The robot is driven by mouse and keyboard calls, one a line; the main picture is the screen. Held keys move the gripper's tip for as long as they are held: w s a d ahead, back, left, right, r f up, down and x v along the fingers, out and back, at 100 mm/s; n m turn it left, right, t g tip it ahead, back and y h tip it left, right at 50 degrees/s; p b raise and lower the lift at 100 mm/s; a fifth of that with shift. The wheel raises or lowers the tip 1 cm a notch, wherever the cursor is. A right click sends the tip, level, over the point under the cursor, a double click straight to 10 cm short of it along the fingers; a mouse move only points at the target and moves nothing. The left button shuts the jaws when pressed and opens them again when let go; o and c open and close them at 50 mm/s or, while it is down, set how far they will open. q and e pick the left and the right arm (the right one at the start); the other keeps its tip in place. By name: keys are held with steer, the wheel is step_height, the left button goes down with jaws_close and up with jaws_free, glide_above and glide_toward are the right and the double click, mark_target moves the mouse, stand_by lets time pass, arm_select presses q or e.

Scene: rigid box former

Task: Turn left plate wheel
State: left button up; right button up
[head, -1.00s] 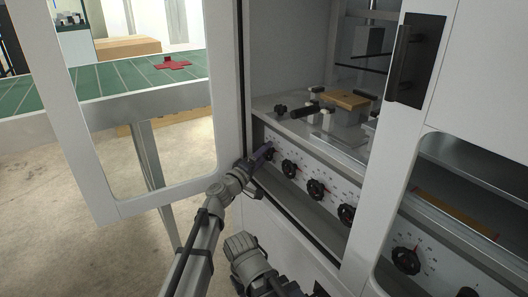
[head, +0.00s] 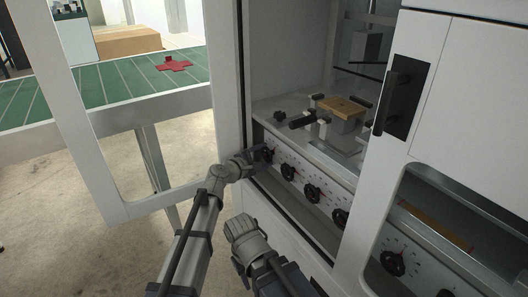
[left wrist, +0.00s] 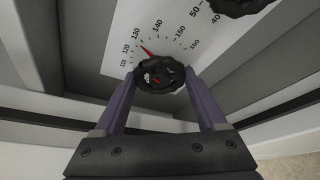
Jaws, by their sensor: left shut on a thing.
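The left plate wheel is a black lobed knob (head: 268,154), leftmost in a row on a white scale panel (head: 300,171) inside the open machine. My left gripper (head: 260,155) is at this knob, its arm coming up from below. In the left wrist view the knob (left wrist: 160,75) sits between the two purple fingertips (left wrist: 161,82), which close on its sides.
More black knobs (head: 313,193) continue to the right along the panel. A wooden block (head: 342,104) sits on a fixture above. The white framed door (head: 221,100) stands open at left. A green conveyor (head: 110,85) with a red cross-shaped piece (head: 174,64) lies behind it.

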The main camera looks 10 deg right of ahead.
arm_select(q)
steer(key=shift+a+n+g+p, duration=0.1)
steer(key=shift+n+g+p, duration=0.85)
steer(key=shift+n, duration=0.55)
steer(key=o, duration=1.3)
steer(key=p+v, duration=0.2)
steer(key=v, duration=0.5)
steer(key=shift+s+a+r, duration=0.2)
steer(key=shift+a, duration=0.1)
